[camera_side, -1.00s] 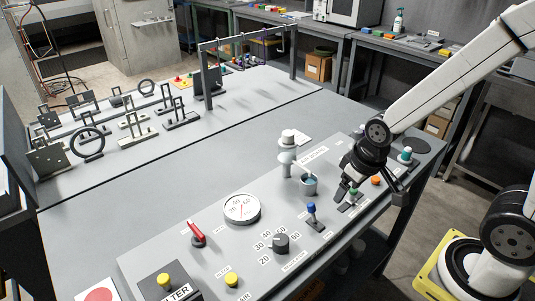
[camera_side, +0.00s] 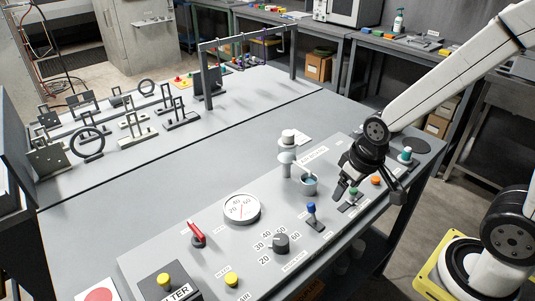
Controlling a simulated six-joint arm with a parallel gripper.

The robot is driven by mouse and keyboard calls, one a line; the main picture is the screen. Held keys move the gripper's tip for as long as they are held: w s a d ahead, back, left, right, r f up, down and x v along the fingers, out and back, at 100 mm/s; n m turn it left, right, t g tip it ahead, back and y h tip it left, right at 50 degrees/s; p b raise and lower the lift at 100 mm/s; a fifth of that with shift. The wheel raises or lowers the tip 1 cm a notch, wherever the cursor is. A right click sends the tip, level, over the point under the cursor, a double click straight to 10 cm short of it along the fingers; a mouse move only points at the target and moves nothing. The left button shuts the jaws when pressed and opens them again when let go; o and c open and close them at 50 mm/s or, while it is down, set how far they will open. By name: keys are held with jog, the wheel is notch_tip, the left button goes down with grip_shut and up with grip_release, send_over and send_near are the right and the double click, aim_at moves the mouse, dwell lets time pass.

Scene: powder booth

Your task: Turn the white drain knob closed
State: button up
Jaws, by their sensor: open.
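A white-capped knob (camera_side: 289,136) stands on a pale upright fitting (camera_side: 285,160) at the back edge of the control panel. It is the only white knob I can make out, and I cannot read a drain label beside it. A small grey-blue cup (camera_side: 309,186) sits just in front of the fitting. My gripper (camera_side: 367,192) is to the right of the knob, clearly apart from it. Its dark jaws point down over the right part of the panel, open, with nothing seen held between them.
A green button (camera_side: 353,191) and an orange button (camera_side: 375,180) lie close to my jaws, and a teal-topped knob (camera_side: 406,154) stands behind. A blue lever (camera_side: 311,209), a black dial (camera_side: 281,243), a round gauge (camera_side: 242,209) and a red lever (camera_side: 197,234) are further left.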

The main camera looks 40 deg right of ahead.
jog(key=w+r+m+g, duration=0.1)
jog(key=w+r+m, duration=0.4)
jog(key=w+m, duration=0.5)
notch_tip(320, 180, up, 6)
jog(key=f+m+g, duration=0.1)
jog(key=m, duration=0.7)
send_over(289, 133)
jog(key=s, duration=0.1)
jog(key=shift+s+a+r, duration=0.1)
jog(key=shift+s+r, duration=0.1)
jog(key=shift+r, duration=0.05)
jog(key=shift+w+r+m, duration=0.55)
jog(key=shift+w+m, duration=0.05)
jog(key=shift+m, duration=0.4)
jog(key=shift+w+f, duration=0.15)
jog(key=shift+f, duration=3.8)
grip_shut()
